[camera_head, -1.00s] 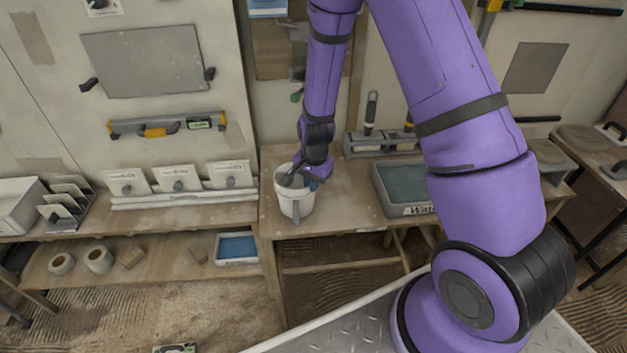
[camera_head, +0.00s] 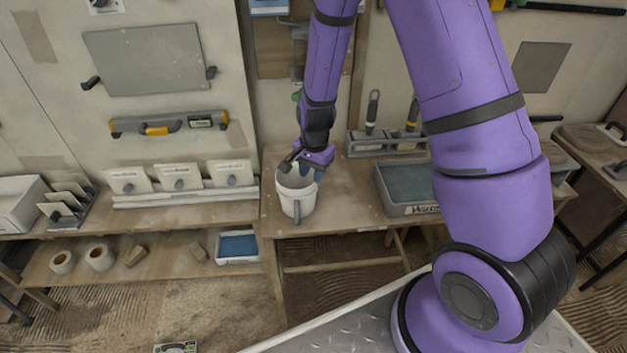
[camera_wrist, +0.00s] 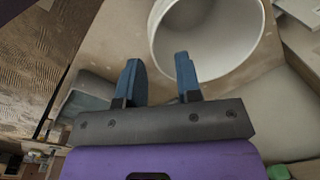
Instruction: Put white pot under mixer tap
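The white pot (camera_head: 297,203) stands upright near the left end of the wooden bench, its handle facing my head camera. My gripper (camera_head: 291,163) is just above its rim at the back. In the wrist view the open mouth of the pot (camera_wrist: 207,32) lies beyond and to the right of my gripper (camera_wrist: 158,62). The two blue fingers are apart with nothing clearly held between them; the right fingertip overlaps the pot's rim in the picture. A grey fitting with a green part (camera_head: 296,96) on the wall behind may be the mixer tap; my arm partly covers that area.
A grey tub of water (camera_head: 408,210) stands on the bench (camera_head: 345,211) to the right. A tool holder (camera_head: 386,147) stands behind it. Bare bench top lies between pot and tub.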

